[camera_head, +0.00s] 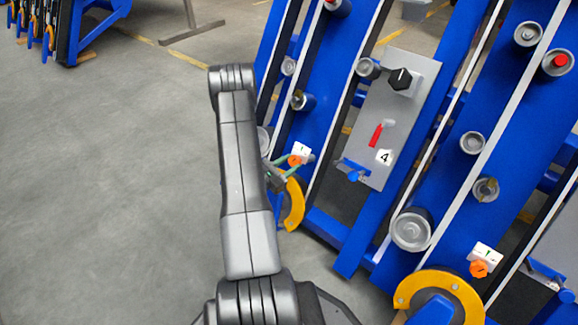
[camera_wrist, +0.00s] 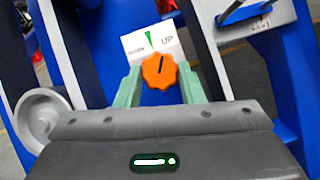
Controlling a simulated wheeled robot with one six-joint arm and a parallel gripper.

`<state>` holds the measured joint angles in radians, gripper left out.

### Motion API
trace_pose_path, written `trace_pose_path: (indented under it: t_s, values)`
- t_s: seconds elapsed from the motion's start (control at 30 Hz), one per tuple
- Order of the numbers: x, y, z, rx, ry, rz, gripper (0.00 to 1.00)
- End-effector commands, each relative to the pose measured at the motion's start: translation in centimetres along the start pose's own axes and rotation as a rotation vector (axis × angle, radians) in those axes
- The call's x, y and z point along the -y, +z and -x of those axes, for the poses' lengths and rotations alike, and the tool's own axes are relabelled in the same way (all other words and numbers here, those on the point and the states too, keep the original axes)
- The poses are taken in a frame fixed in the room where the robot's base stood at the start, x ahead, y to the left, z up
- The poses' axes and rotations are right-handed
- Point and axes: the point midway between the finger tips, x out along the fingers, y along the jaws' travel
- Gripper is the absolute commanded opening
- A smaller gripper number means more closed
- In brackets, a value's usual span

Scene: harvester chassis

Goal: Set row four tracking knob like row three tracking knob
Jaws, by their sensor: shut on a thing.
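An orange scalloped tracking knob (camera_wrist: 160,72) sits between the two green fingers of my gripper (camera_wrist: 160,85), which is shut on it. Its dark pointer line points nearly straight up, towards the green mark on a white scale plate (camera_wrist: 150,42) reading UP on the right. In the head view this knob (camera_head: 295,160) is low on the blue row left of the grey panel marked 4 (camera_head: 384,157), partly hidden by my gripper (camera_head: 291,164). Another orange knob (camera_head: 478,269) with a white plate (camera_head: 486,255) is on the row to the right; its pointer is too small to read.
The grey panel holds a black knob (camera_head: 400,79), a red lever (camera_head: 376,135) and a blue handle (camera_head: 353,168). Yellow curved guards (camera_head: 294,204) stand low beside the rows. Grey rollers (camera_head: 411,229) stick out of the row faces.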

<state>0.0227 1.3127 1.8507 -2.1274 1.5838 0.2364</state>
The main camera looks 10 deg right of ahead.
Motion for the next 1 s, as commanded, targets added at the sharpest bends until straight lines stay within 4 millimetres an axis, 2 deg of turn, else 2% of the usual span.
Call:
trace_pose_path:
  t_s: [0.33,0.37,0.43,0.47,0.77,0.87,1.0]
  values:
    - [0.0,0.0,0.0,0.000,-0.001,-0.002,0.12]
    - [0.0,0.0,0.0,0.000,-0.001,-0.002,0.41]
    - [0.0,0.0,0.0,0.000,-0.001,-0.002,0.55]
    - [0.0,0.0,0.0,0.000,-0.001,-0.001,0.57]
    - [0.0,0.0,0.1,-0.001,0.000,-0.001,0.57]
    - [-0.1,0.0,0.8,-0.002,0.001,0.000,0.57]
    - [-0.1,0.1,2.8,-0.004,0.004,0.002,0.57]
